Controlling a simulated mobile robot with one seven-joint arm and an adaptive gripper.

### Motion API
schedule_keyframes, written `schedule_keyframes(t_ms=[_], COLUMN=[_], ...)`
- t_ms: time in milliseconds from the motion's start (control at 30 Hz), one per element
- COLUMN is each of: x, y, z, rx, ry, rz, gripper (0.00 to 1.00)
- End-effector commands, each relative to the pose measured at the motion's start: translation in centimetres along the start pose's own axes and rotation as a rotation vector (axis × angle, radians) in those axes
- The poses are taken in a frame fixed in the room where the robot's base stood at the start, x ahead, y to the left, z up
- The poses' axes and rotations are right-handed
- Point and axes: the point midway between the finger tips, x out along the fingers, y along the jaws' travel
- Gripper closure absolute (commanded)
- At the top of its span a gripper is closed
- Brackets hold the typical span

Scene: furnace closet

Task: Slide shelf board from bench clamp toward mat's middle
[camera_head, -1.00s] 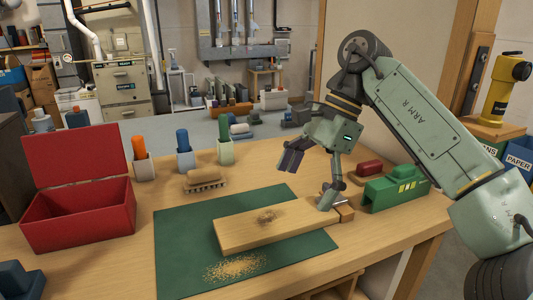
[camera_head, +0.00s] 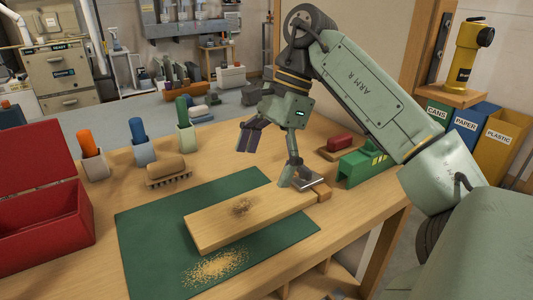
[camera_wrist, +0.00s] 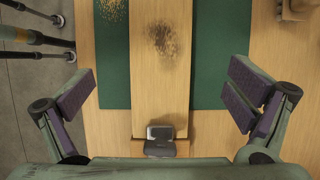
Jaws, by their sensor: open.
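The shelf board (camera_head: 225,222) is a pale wooden plank lying on the green mat (camera_head: 150,235), with a dark dusty patch near its middle. Its right end meets the bench clamp (camera_head: 312,184), a grey metal plate with a wooden block at the bench edge. In the wrist view the board (camera_wrist: 160,75) runs up the middle, and the clamp (camera_wrist: 160,141) sits at its near end. My gripper (camera_head: 268,155) is open and empty above the board's clamp end. In the wrist view its fingers (camera_wrist: 160,103) stand wide on either side of the board, apart from it.
Sawdust (camera_head: 215,267) lies on the mat's front part. A brush (camera_head: 168,171), several coloured holders and a red box (camera_head: 45,235) stand left and behind. A green tool (camera_head: 362,167) and a red block (camera_head: 340,143) lie right of the clamp.

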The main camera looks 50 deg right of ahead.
Motion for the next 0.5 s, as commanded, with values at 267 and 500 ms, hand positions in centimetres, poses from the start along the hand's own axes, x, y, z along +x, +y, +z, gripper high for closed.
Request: schedule_keyframes(t_ms=[267, 500], x=[5.1, 8.1], y=[0.1, 0.0], z=[0.0, 0.1], rx=[0.0, -0.001], ry=[-0.001, -0.001], rz=[0.001, -0.001], gripper=[0.02, 0.02])
